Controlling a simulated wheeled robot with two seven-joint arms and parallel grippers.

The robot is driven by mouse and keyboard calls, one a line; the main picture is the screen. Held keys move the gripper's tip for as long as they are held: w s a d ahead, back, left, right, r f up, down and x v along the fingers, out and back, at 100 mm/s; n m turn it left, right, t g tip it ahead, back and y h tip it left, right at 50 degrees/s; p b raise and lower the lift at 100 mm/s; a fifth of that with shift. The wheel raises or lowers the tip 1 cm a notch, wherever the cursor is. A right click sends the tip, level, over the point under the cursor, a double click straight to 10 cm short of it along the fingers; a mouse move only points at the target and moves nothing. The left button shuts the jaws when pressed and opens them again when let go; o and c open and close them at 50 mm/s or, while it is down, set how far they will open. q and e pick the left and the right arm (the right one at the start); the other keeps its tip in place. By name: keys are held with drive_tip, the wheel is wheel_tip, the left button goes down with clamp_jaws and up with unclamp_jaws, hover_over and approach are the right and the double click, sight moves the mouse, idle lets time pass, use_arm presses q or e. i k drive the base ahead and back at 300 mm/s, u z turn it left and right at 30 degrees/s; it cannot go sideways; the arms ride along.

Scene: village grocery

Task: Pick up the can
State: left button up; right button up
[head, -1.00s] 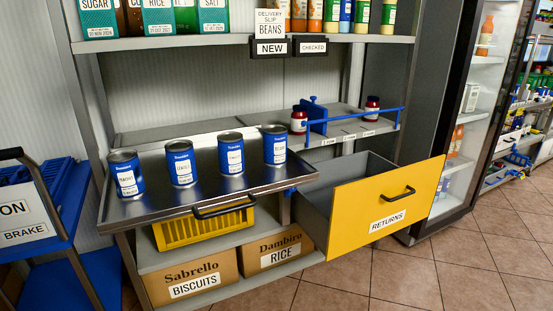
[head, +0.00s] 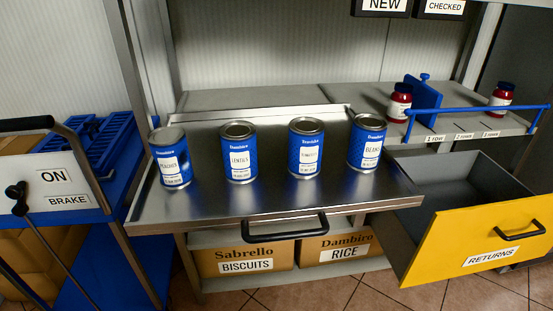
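Several blue cans stand upright in a row on a pulled-out steel shelf tray (head: 290,206). From left to right they are a can that seems to read peaches (head: 171,170), a lentils can (head: 239,165), a can with a label too small to read for certain (head: 305,160) and a beans can (head: 367,155). They stand apart from each other. Neither of my grippers is in view.
A yellow-fronted returns drawer (head: 485,240) stands open at the right. A blue cart (head: 95,240) with a brake lever is at the left. Biscuits (head: 240,259) and rice boxes (head: 338,250) sit below.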

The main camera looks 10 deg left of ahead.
sight(168, 146)
drive_tip(key=u, duration=0.1)
drive_tip(key=k, duration=1)
drive_tip(key=z, duration=0.75)
drive_tip(key=i, duration=1.2)
drive_tip(key=u, duration=1.9)
